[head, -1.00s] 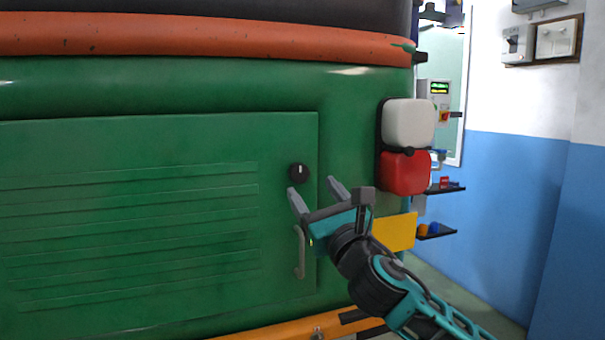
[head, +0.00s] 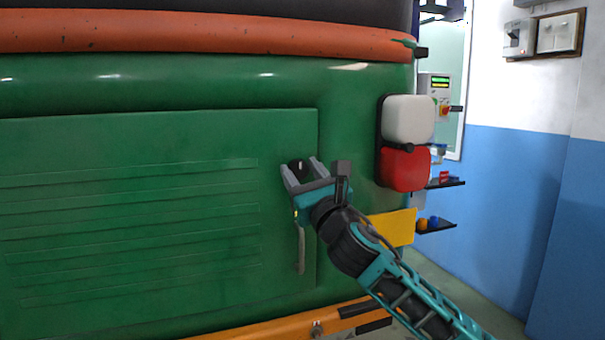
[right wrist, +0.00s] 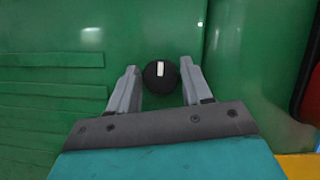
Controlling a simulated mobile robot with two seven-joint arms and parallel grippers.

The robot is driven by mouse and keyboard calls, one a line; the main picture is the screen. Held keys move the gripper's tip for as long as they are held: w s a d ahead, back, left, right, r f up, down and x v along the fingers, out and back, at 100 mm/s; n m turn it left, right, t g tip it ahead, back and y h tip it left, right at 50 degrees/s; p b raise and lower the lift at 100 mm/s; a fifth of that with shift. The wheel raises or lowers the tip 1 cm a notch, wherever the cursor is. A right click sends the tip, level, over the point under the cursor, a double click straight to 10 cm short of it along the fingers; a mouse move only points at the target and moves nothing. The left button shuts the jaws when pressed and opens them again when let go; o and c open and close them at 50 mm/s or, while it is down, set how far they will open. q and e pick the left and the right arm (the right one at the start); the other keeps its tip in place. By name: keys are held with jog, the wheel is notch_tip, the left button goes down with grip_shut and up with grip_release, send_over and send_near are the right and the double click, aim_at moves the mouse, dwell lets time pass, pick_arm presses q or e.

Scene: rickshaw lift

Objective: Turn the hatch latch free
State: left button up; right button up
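The hatch latch (head: 298,167) is a round black knob with a white mark, near the right edge of the green hatch (head: 150,150). In the right wrist view the knob (right wrist: 160,75) sits between the fingertips, its white mark upright. My right gripper (head: 301,167) is open, with one finger on each side of the knob; it also shows in the right wrist view (right wrist: 160,72). A small gap shows at each finger there, so the fingers appear not to touch the knob. My left gripper is not in view.
A grey handle (head: 301,250) is on the hatch below my right gripper. A white and red lamp (head: 405,168) and a yellow plate (head: 392,228) are to the right.

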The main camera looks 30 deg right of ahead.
jog(key=c, duration=0.7)
jog(key=shift+m, duration=0.3)
jog(key=m+h+p, duration=0.1)
jog(key=m+h, duration=0.1)
jog(key=m, duration=0.1)
jog(key=m+g+h+p, duration=0.1)
jog(key=m+h, duration=0.1)
jog(key=m, duration=0.2)
jog(key=shift+a+r+m, duration=0.1)
jog(key=shift+m, duration=0.2)
jog(key=m+g+h+p, duration=0.1)
jog(key=m, duration=0.3)
jog(key=m+g+h+p, duration=0.2)
jog(key=m, duration=0.2)
jog(key=shift+r+m, duration=0.1)
jog(key=shift+m, duration=0.2)
jog(key=m+g+p, duration=0.1)
jog(key=m, duration=0.2)
jog(key=shift+m+g, duration=1)
jog(key=shift+m, duration=0.9)
jog(key=o, duration=1.1)
